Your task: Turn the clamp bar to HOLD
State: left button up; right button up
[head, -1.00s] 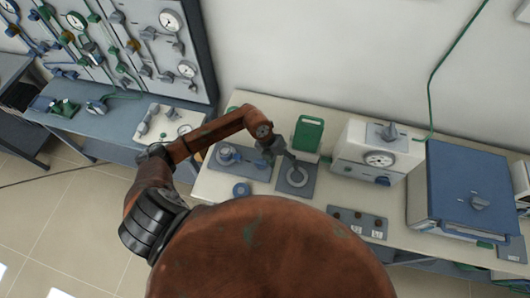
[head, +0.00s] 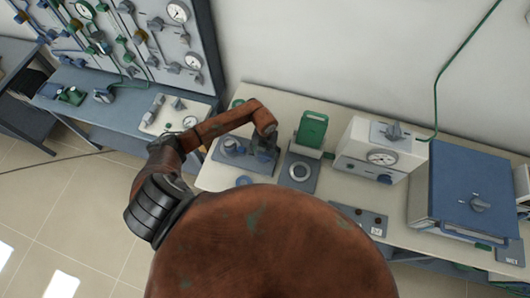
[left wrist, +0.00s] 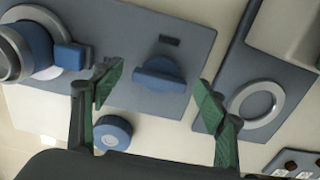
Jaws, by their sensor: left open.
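A blue bar-shaped knob (left wrist: 160,76), which looks like the clamp bar, sits on a grey plate (left wrist: 140,32) in the left wrist view. The bar lies roughly crosswise in that picture, with a small dark slot or label above it. No HOLD lettering is readable. My left gripper (left wrist: 158,92) is open, with a green-padded finger on each side of the bar and apart from it. In the head view my left gripper (head: 266,157) is over the right part of the plate (head: 232,160), and its arm hides the bar. My right gripper is not in view.
On the same plate stands a blue and grey round fitting (left wrist: 30,50). A blue round puck (left wrist: 113,132) lies in front. A plate with a pale ring (head: 299,171) is to the right, with a green block (head: 312,129) behind it. A white gauge box (head: 378,152) stands farther right.

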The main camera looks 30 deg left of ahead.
pick_arm(q)
jog(key=shift+c, duration=0.6)
jog(key=c, duration=1)
jog(key=shift+c, duration=0.2)
